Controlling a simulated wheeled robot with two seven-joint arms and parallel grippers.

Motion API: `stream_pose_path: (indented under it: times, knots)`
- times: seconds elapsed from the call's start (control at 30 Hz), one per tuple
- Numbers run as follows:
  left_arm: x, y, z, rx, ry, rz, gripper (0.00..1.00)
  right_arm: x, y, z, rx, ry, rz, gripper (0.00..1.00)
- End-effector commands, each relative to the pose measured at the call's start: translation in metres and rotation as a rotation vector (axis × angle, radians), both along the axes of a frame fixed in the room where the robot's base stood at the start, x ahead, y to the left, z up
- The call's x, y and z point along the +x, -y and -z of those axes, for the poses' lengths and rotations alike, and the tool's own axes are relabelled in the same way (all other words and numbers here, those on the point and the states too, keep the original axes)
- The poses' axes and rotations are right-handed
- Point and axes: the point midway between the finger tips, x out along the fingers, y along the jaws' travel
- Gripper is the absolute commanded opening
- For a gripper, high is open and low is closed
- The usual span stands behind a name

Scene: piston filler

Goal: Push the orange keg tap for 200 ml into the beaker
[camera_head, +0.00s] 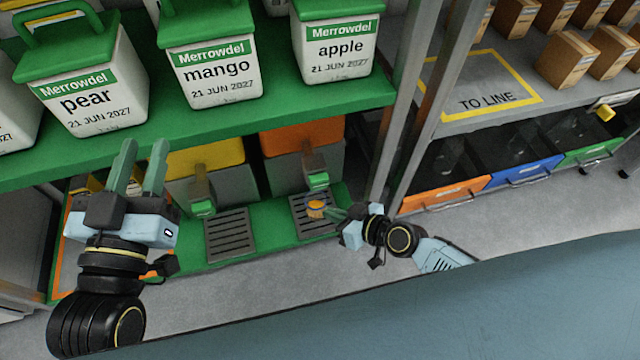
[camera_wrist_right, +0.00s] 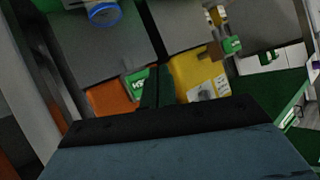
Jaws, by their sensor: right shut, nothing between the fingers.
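The orange keg (camera_head: 303,140) stands on the lower green shelf, with a green-handled tap (camera_head: 317,180) on its front. In the right wrist view the keg (camera_wrist_right: 108,98) and its tap handle (camera_wrist_right: 137,84) appear upside down. The beaker (camera_head: 315,208) stands on the drip grate below this tap and looks orange inside; its blue rim (camera_wrist_right: 105,14) shows at the top of the wrist view. My right gripper (camera_head: 329,212) is shut and empty, its tips close beside the beaker and below the tap; I cannot tell whether they touch. My left gripper (camera_head: 139,162) is open and empty.
A yellow keg (camera_head: 205,158) with its own tap and drip grate (camera_head: 229,234) stands to the left. White Merrowdel containers (camera_head: 212,70) line the green shelf above. A metal post (camera_head: 392,140) rises right of the orange keg. Colored drawers (camera_head: 445,193) are farther right.

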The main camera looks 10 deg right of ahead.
Motion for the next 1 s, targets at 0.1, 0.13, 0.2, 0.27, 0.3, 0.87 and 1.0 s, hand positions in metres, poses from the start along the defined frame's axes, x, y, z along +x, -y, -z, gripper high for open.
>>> stream_pose_path:
  times: [0.1,0.13,0.2,0.27,0.3,0.87,1.0]
  knots:
    - [0.0,0.0,0.0,0.0,0.0,0.0,0.29,0.0,0.0,0.0,0.0,0.0,0.0,0.0]
    - [0.0,0.0,0.0,0.0,0.0,0.0,0.29,0.0,0.0,0.0,0.0,0.0,0.0,0.0]
    - [0.0,0.0,0.0,0.0,0.0,0.0,0.29,0.0,0.0,0.0,0.0,0.0,0.0,0.0]
    - [0.0,0.0,0.0,0.0,0.0,0.0,0.29,0.0,0.0,0.0,0.0,0.0,0.0,0.0]
    - [0.0,0.0,0.0,0.0,0.0,0.0,0.29,0.0,-0.001,-0.001,0.001,0.002,0.0,0.0]
    - [-0.001,0.0,-0.004,-0.006,0.022,0.001,0.29,-0.012,-0.028,-0.256,0.135,0.498,0.192,0.0]
    - [-0.001,0.0,-0.006,-0.009,0.028,0.002,0.29,-0.024,-0.003,-0.317,0.135,0.621,0.29,0.0]
